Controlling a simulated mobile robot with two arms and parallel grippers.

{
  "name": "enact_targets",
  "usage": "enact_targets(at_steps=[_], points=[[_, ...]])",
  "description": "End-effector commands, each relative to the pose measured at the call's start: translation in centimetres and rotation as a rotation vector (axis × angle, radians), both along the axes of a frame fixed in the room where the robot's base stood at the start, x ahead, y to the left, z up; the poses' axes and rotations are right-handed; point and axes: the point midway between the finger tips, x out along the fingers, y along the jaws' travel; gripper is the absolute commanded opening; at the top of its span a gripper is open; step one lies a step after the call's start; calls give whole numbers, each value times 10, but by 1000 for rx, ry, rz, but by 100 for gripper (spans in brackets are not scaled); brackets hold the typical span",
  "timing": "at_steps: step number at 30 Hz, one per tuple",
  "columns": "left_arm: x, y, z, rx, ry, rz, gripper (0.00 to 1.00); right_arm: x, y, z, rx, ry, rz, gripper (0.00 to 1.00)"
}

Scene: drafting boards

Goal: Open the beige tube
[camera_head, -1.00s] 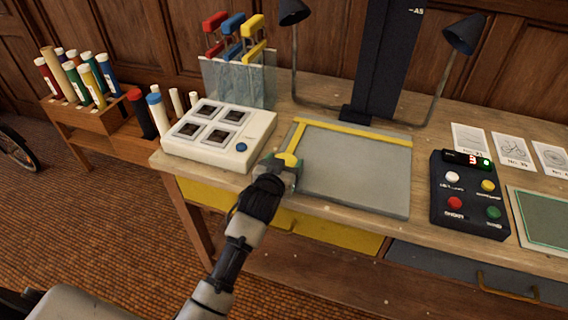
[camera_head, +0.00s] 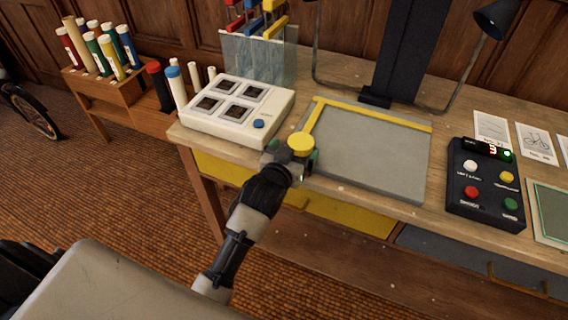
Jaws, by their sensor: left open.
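The beige tube (camera_head: 78,44) stands among other coloured tubes in the wooden rack (camera_head: 124,91) at the upper left. Its end looks plain and tan, but it is too small to tell whether it is capped. My left gripper (camera_head: 291,153) is open at the front edge of the desk, far to the right of the rack. A round yellow knob (camera_head: 301,142) on the drawing board's yellow ruler shows right at its jaws; I cannot tell whether they touch. My right gripper is not in view.
A white box with four dark windows (camera_head: 240,108) stands left of the grey drawing board (camera_head: 375,152). A black button box (camera_head: 485,185) is on the right. A bicycle wheel (camera_head: 30,112) shows at far left. Floor (camera_head: 90,190) before the rack looks clear.

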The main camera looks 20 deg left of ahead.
Motion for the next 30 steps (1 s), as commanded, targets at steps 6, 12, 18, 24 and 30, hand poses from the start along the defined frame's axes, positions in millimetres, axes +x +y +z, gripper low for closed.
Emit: enact_targets(at_steps=[6,12,18,24,30], points=[[-45,2,9,0,1,0,94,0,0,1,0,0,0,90],[-66,2,14,0,0,-1,94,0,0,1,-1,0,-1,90],[-70,2,15,0,-1,0,94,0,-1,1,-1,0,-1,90],[-70,0,-1,7,21,-15,94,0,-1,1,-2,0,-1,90],[-85,-13,-120,40,191,-102,94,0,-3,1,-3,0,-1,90]])
